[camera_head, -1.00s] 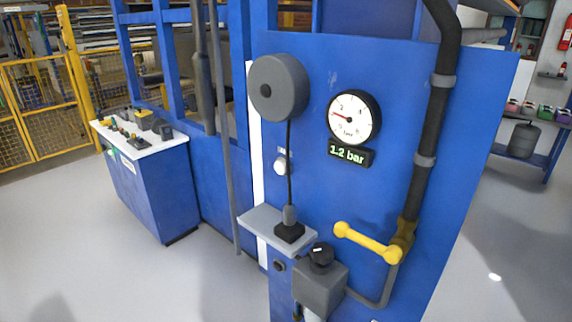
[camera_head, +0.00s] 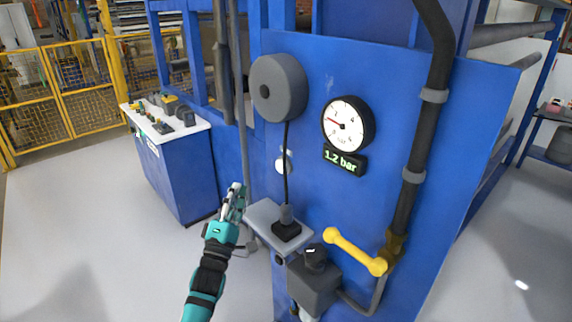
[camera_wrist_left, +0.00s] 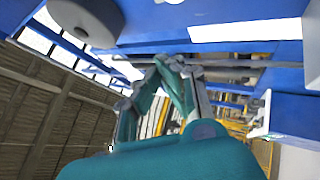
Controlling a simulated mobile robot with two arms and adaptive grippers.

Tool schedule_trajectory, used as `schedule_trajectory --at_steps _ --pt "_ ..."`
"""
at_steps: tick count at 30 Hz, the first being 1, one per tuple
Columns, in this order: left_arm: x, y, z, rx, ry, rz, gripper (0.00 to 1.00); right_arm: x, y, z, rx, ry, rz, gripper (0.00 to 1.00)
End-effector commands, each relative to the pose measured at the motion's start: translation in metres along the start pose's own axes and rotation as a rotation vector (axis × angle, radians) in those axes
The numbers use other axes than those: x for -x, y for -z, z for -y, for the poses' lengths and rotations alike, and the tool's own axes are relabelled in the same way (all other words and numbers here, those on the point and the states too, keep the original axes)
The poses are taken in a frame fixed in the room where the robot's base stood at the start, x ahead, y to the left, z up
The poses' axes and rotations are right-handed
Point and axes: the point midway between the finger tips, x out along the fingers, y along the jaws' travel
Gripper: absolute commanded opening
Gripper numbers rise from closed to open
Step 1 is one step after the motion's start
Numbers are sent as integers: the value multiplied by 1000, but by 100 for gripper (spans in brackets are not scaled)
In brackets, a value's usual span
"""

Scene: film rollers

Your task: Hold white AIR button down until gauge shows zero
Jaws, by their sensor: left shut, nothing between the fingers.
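The white AIR button (camera_head: 282,165) sits on the blue panel (camera_head: 395,135), partly behind a dark hanging cable. The round gauge (camera_head: 347,124) is to its upper right, and the display (camera_head: 345,159) below it reads 1.2 bar. My left gripper (camera_head: 237,190) is in front of the machine, left of the button and apart from it. It is shut and empty. In the left wrist view its fingers (camera_wrist_left: 158,65) meet at the tips; the button cannot be made out there. My right gripper is not in view.
A grey reel (camera_head: 279,88) hangs above the button. A grey shelf (camera_head: 262,212) with a black connector (camera_head: 286,228) juts out below it. A yellow lever (camera_head: 355,252) and dark pipe (camera_head: 408,195) are at right. A control desk (camera_head: 172,165) stands at left.

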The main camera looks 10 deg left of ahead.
Motion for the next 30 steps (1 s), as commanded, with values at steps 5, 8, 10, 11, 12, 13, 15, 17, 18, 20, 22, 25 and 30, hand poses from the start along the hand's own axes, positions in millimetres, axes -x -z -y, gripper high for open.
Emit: schedule_trajectory --at_steps 5,8,10,11,12,13,15,17,18,20,22,25,30 --pt "-7 0 -16 30 -38 5 0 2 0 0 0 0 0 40" --pt "-7 0 -17 32 -39 6 0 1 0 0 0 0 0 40" --pt "-7 0 -17 32 -39 5 0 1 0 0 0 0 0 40" --pt "-7 0 -17 32 -39 5 0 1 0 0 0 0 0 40" --pt "-7 0 -16 32 -38 5 0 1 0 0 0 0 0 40" --pt "-7 0 -16 32 -38 5 0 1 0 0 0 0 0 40" --pt "-7 -1 -16 32 -38 5 0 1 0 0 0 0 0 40" --pt "-8 -2 -15 32 -39 5 0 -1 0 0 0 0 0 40" --pt "-10 -3 -13 33 -39 5 0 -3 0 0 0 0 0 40" --pt "-12 -5 -10 33 -39 5 0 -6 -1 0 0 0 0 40" --pt "-18 -9 -6 33 -39 5 0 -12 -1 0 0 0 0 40" --pt "-27 -16 2 34 -40 5 0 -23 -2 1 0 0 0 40" --pt "-44 -29 14 34 -39 5 0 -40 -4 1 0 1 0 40"
